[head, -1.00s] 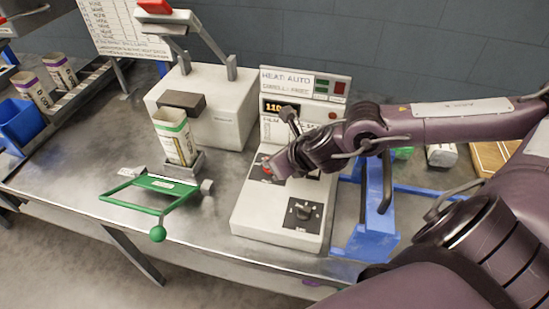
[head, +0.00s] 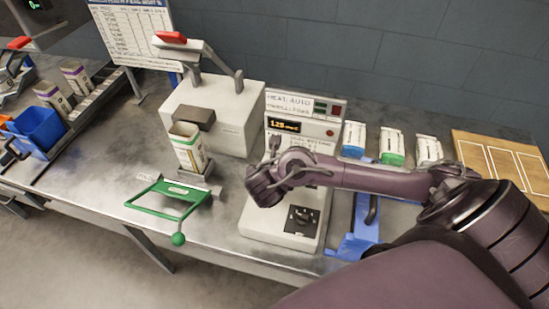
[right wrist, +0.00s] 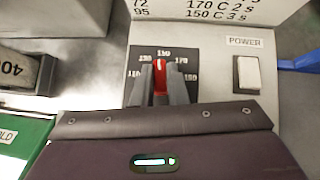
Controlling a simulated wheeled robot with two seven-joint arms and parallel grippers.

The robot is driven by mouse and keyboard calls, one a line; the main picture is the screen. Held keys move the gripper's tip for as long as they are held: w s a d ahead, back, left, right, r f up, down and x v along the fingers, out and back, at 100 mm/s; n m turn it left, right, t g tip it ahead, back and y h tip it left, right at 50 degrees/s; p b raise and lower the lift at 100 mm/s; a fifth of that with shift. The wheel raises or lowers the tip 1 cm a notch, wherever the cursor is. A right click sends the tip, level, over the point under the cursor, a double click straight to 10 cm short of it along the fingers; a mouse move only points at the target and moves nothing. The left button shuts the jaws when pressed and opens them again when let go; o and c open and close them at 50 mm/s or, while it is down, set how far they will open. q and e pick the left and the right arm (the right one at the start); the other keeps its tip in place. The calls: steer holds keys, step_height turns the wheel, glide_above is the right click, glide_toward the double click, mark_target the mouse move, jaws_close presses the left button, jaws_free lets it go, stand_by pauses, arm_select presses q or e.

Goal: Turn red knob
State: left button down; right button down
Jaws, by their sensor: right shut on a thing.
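The red knob (right wrist: 160,76) sits on a black dial plate (right wrist: 138,55) marked with temperatures around 150. In the right wrist view my right gripper (right wrist: 161,84) is shut on the knob, one grey finger on each side. The knob points up, close to the 150 mark. In the head view my right gripper (head: 262,187) reaches down over the white control box (head: 256,219) and hides the knob. The box's display (head: 284,124) shows an amber reading that looks like 125 or 129 °C. My left gripper is not in view.
A white power switch (right wrist: 246,74) is right of the dial. Left stand a green-handled frame (head: 180,190) and an upright sack (head: 186,147). A blue frame (head: 358,240) and several small sacks are right.

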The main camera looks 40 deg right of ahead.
steer(key=shift+a+m+g+h+p, duration=0.1)
steer(key=shift+m+g+h+p, duration=0.3)
steer(key=shift+m+p, duration=0.35)
steer(key=c, duration=1.4)
jaws_free()
steer(key=shift+c, duration=0.2)
steer(key=p+v, duration=0.1)
steer(key=v, duration=0.6)
steer(key=shift+s+a+r, duration=0.1)
steer(key=shift+a+r, duration=0.1)
steer(key=shift+r, duration=0.1)
